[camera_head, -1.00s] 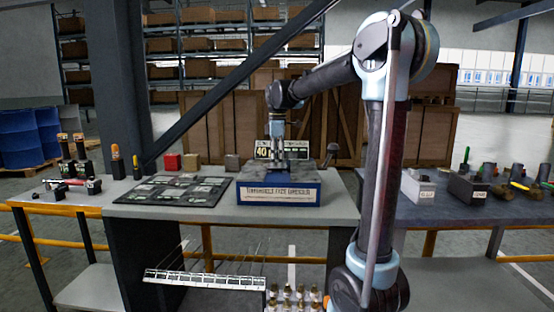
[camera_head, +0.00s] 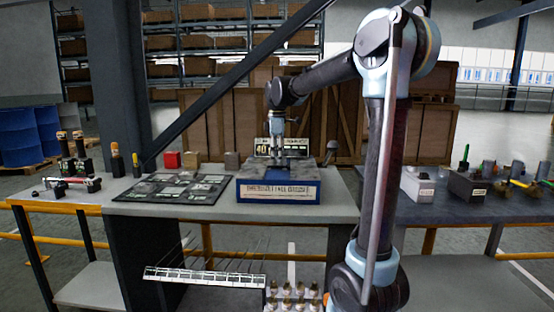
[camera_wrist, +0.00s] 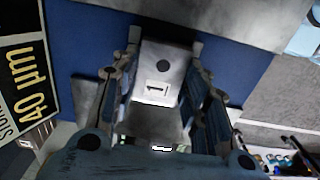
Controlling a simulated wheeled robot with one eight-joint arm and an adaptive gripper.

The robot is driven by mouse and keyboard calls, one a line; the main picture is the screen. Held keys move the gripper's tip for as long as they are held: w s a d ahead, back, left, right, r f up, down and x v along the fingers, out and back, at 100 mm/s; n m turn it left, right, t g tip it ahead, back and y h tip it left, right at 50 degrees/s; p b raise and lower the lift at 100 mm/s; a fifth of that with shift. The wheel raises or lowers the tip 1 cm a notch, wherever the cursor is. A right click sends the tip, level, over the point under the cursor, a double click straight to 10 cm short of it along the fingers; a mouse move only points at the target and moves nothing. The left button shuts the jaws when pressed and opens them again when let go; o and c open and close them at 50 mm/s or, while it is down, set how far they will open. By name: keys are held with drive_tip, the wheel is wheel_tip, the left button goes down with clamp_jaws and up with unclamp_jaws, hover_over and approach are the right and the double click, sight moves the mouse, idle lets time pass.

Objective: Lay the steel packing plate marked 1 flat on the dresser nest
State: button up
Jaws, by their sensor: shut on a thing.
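The steel plate marked 1 (camera_wrist: 158,90) is a pale grey piece with a dark round spot, in the middle of the wrist view. My gripper (camera_wrist: 160,62) is shut on it, with a finger on each side. In the head view my gripper (camera_head: 277,140) points down over the blue-based dresser (camera_head: 254,193), which has a grey top and a white front label. The plate is too small to make out there. The nest itself is not clearly visible, and I cannot tell whether the plate touches it.
A "40 µm" sign (camera_wrist: 27,75) stands close beside my gripper. A dark knobbed lever (camera_head: 331,150) rises at the dresser's right. A dark mat (camera_head: 172,189) with several flat pieces lies left of it. Red, tan and grey blocks (camera_head: 172,160) stand behind the mat.

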drive_tip(key=shift+f, duration=0.45)
drive_tip(key=o, duration=1.5)
wheel_tip(320, 180, up, 12)
drive_tip(key=shift+w+f, duration=0.1)
drive_tip(key=shift+r, duration=3.05)
